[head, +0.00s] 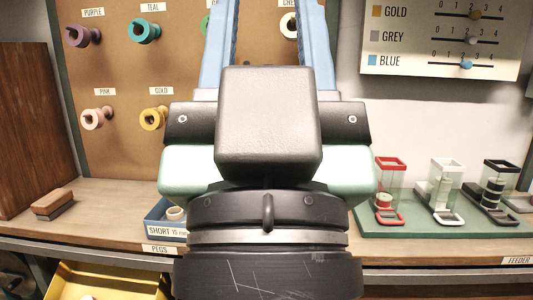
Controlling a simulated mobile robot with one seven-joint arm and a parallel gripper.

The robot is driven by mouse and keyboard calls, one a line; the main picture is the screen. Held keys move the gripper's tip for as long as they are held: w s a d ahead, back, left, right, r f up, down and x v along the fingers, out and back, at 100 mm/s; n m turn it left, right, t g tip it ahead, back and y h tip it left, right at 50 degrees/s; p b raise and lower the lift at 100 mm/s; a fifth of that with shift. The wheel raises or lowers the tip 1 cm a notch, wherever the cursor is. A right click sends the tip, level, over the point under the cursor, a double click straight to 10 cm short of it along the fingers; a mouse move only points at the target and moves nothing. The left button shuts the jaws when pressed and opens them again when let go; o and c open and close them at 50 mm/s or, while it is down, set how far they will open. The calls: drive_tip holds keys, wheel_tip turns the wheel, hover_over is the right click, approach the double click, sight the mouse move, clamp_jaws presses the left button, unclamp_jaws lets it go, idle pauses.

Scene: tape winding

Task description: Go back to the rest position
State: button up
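My gripper (268,35) fills the middle of the head view, seen from behind. Its two blue fingers point up and away, toward the pegboard, and stand wide apart. Their tips run out of the top of the picture. Only the board and a spool (288,24) on it show between the fingers, and I see nothing held. The black and pale green gripper body hides the middle of the shelf.
The brown pegboard (130,75) carries several labelled spools. Below, on the wooden shelf (110,200), are a brush-like block (52,204), a blue pegs box (165,230) and, at right, red, white and black feeders on a green mat (400,227). A yellow bin (60,285) is lower left.

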wheel_tip(320, 180, up, 31)
drive_tip(key=p, duration=2.8)
drive_tip(key=shift+f, duration=0.2)
drive_tip(key=shift+o, duration=0.4)
drive_tip(key=shift+a+f, duration=0.1)
drive_tip(key=shift+a, duration=0.05)
